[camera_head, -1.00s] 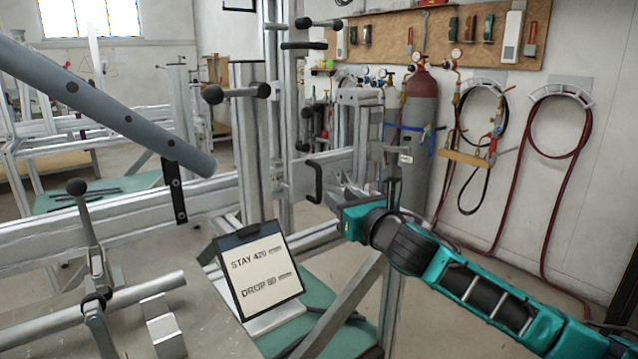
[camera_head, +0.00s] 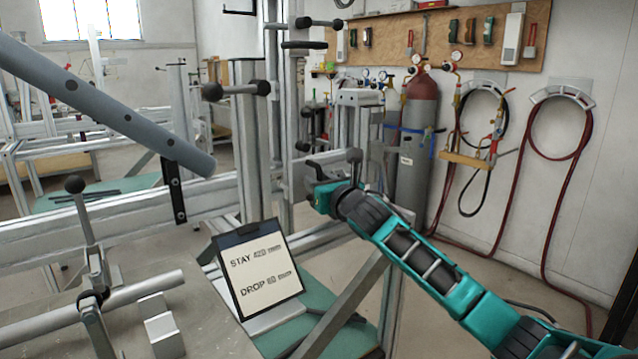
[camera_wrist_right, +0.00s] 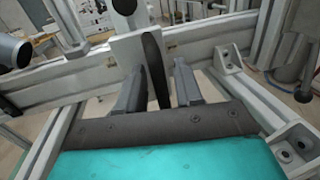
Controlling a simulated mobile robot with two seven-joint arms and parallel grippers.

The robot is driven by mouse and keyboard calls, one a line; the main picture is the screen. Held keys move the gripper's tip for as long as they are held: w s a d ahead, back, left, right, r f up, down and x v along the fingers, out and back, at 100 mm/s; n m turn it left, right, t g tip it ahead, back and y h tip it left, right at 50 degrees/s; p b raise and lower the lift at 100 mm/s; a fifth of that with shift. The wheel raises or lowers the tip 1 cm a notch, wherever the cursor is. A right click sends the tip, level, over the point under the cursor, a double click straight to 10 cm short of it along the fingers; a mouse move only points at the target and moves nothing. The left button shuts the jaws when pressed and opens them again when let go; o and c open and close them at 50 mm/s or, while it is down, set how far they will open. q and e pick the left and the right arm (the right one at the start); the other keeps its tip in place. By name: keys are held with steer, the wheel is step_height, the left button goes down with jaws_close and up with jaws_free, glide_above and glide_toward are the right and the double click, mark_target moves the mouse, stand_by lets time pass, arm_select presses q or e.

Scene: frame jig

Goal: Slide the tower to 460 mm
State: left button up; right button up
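The tower (camera_head: 248,150) is an upright grey metal post at the horizontal rail (camera_head: 130,216), with a black-knobbed crossbar (camera_head: 236,90). My right gripper (camera_head: 322,172) is at the rail's far right part, beside a black handle on the post side. In the right wrist view the two fingers (camera_wrist_right: 157,75) stand apart, with the black upright handle (camera_wrist_right: 156,68) between them. I cannot tell whether either finger touches it. In the head view the gripper mostly hides the handle. No scale on the rail can be read. My left gripper is not in view.
A card (camera_head: 257,272) reads "STAY 420" and a "DROP" line. A grey tube with holes (camera_head: 110,118) slants across the upper left. A clamped rod (camera_head: 140,290) and small metal blocks (camera_head: 163,337) are at lower left. Gas cylinders (camera_head: 411,150) stand behind.

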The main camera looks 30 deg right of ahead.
jaws_close()
stand_by(0.4)
steer(key=shift+d, duration=0.15)
steer(key=d+p, duration=0.3)
steer(key=d, duration=0.3)
steer(key=shift+w+p, duration=0.2)
steer(key=shift+p, duration=0.1)
steer(key=shift+d+r, duration=0.1)
